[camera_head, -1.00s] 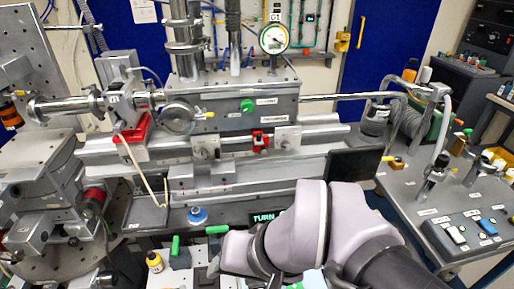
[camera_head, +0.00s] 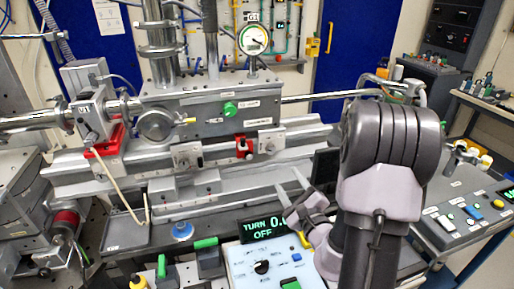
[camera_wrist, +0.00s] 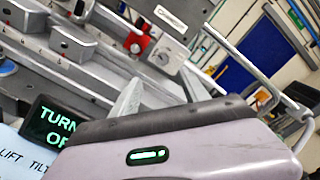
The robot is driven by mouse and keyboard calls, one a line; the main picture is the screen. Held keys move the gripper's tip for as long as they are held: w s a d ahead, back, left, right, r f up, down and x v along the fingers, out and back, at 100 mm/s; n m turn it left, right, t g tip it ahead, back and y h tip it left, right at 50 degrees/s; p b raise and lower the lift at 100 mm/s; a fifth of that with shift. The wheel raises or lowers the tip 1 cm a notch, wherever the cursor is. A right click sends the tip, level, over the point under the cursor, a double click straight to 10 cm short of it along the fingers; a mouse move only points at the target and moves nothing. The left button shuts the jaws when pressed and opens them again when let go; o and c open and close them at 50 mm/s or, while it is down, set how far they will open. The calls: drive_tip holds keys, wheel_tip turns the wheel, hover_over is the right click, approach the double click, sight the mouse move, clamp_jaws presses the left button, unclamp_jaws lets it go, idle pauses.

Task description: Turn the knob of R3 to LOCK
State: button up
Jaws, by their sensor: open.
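No label reading R3 is legible, so I cannot tell which knob is R3's. A black pointer knob (camera_head: 262,267) sits on a pale blue control box (camera_head: 240,275) at the bottom of the head view. A dark display (camera_head: 272,229) behind it reads TURN and OFF in green; it also shows in the wrist view (camera_wrist: 52,125). My gripper (camera_head: 290,196) is open and empty, above and right of the display. In the wrist view its two fingers (camera_wrist: 162,92) stand apart, pointing toward the grey rail assembly. The pointer knob is outside the wrist view.
A grey beamline block with a green knob (camera_head: 230,108) and a dial gauge (camera_head: 253,40) stands behind. A red clamp (camera_head: 242,147) sits on the rail. Green-handled parts (camera_head: 207,243) stand left of the control box. A bench with another switch box (camera_head: 452,222) is at right.

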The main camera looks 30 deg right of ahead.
sight(272, 151)
drive_tip(key=shift+h, duration=0.3)
drive_tip(key=x, duration=1.1)
drive_tip(key=b+x, duration=0.1)
drive_tip(key=x, duration=0.5)
drive_tip(key=shift+w+d+f, duration=0.1)
drive_tip(key=shift+d+f, duration=0.2)
drive_tip(key=shift+c, duration=0.4)
clamp_jaws()
